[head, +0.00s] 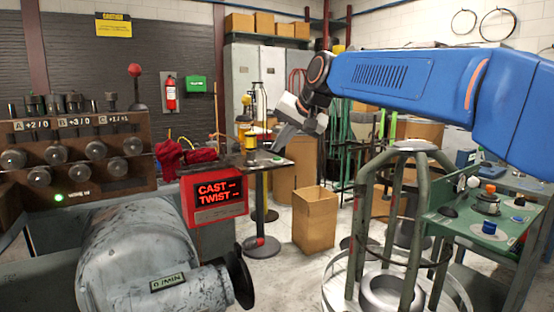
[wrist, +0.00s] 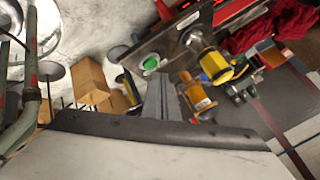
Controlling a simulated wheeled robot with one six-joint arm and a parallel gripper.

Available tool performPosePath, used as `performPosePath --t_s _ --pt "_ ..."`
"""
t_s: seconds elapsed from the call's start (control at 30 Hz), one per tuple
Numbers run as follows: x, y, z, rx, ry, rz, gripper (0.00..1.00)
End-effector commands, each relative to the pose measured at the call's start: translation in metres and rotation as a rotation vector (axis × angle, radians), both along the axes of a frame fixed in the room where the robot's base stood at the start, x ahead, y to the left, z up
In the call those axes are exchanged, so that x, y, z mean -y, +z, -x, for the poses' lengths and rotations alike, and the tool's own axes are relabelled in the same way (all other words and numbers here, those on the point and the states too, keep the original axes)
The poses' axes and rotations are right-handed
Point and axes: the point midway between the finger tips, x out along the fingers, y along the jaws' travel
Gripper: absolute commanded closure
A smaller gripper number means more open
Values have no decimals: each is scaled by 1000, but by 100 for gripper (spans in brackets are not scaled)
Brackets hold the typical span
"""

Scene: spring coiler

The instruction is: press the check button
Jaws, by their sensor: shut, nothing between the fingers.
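A round green button (wrist: 151,62), which may be the check button, sits on a grey metal plate in the wrist view. In the head view it shows as a small green spot (head: 277,159) on the small stand table (head: 262,164). I cannot read any label on it. My gripper (head: 278,150) points down over this table, close to the button. In the wrist view the gripper's fingers (wrist: 160,80) are together and empty, their tips just below the button in the picture. I cannot tell the exact height of the tips above the plate.
A yellow-and-black item (head: 251,146) stands on the table; yellow spools (wrist: 222,68) show near the fingers. Red cloth (head: 190,157) lies to the left. A red "CAST TWIST" display (head: 215,196) stands in front. A cardboard box (head: 314,220) is on the floor to the right.

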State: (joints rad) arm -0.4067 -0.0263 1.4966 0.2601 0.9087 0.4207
Motion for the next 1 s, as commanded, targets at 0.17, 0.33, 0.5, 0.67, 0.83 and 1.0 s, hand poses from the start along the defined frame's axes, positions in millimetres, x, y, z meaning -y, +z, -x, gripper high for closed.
performPosePath --t_s 0.17,0.33,0.5,0.67,0.83,1.0 --pt "0 0 0 0 0 0 100" --pt "0 -3 0 0 0 0 100" --pt "0 -7 0 -1 1 0 100" --pt "0 -8 0 0 0 0 100" --pt "0 -8 0 0 0 0 100" --pt "0 -9 0 0 0 0 100"
